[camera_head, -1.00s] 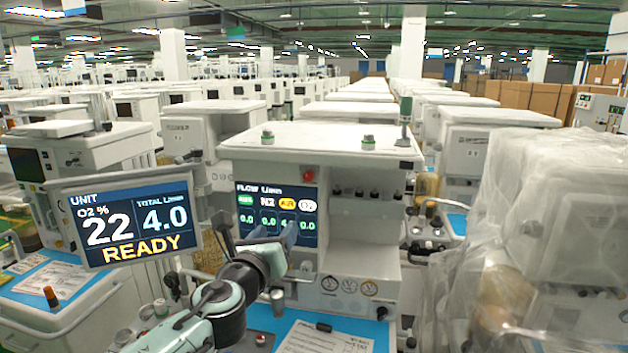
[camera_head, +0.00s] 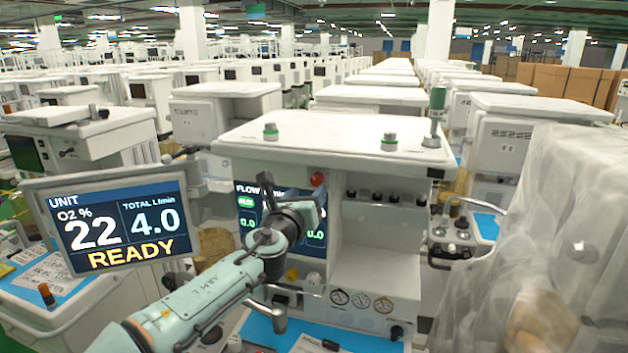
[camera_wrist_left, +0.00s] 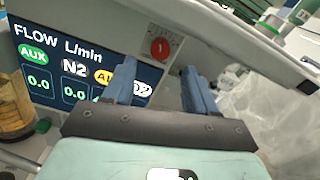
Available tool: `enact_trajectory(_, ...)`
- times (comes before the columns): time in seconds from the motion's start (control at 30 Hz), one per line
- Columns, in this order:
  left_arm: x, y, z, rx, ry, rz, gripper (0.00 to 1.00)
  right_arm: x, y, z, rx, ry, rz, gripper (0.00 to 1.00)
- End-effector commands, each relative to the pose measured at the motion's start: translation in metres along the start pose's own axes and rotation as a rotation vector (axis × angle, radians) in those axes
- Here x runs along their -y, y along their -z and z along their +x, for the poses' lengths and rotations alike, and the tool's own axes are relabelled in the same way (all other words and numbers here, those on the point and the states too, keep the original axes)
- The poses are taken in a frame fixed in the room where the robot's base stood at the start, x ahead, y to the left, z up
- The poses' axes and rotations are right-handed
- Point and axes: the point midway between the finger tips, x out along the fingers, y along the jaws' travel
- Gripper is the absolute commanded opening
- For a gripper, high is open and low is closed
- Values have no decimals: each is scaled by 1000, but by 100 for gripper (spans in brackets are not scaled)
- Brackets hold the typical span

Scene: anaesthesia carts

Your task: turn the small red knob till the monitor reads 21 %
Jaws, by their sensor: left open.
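The small red knob (camera_head: 318,179) sits on the front of the white machine, at the upper right of its flow display. In the left wrist view the red knob (camera_wrist_left: 160,49) shows beyond and between the fingertips, with no contact visible. My left gripper (camera_head: 293,192) is open and empty in front of the flow display (camera_head: 247,200), partly hiding it. Its two blue fingers (camera_wrist_left: 158,66) stand wide apart in the wrist view. The monitor (camera_head: 115,222) at the left reads O2 22 %, total 4.0 L/min, READY. My right gripper is out of view.
The white machine's top (camera_head: 330,137) overhangs the panel and bears small green-ringed fittings. Several dark knobs (camera_head: 392,197) line the panel right of the red knob. A plastic-wrapped unit (camera_head: 560,230) stands at the right. Papers lie on the blue worktop below.

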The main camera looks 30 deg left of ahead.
Motion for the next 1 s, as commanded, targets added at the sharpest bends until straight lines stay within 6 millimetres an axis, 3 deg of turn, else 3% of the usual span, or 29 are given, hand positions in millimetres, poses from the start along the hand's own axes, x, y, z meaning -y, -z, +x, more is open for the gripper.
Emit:
enact_trajectory(0.1, 1, -3, 26, 1, 1, 0, 57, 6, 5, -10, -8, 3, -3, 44)
enact_trajectory(0.3, 0, -2, 51, 2, 0, 0, 57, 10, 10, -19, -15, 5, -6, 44)
enact_trajectory(0.7, 0, 0, 59, 1, 1, -1, 57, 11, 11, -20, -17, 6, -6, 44)
enact_trajectory(0.73, 0, 0, 59, 0, 1, -1, 54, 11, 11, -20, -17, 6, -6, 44)
enact_trajectory(0.9, 0, 0, 59, 0, 1, -1, 1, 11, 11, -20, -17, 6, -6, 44)
enact_trajectory(1.0, 0, 0, 59, 1, 1, -3, 1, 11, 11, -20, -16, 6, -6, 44)
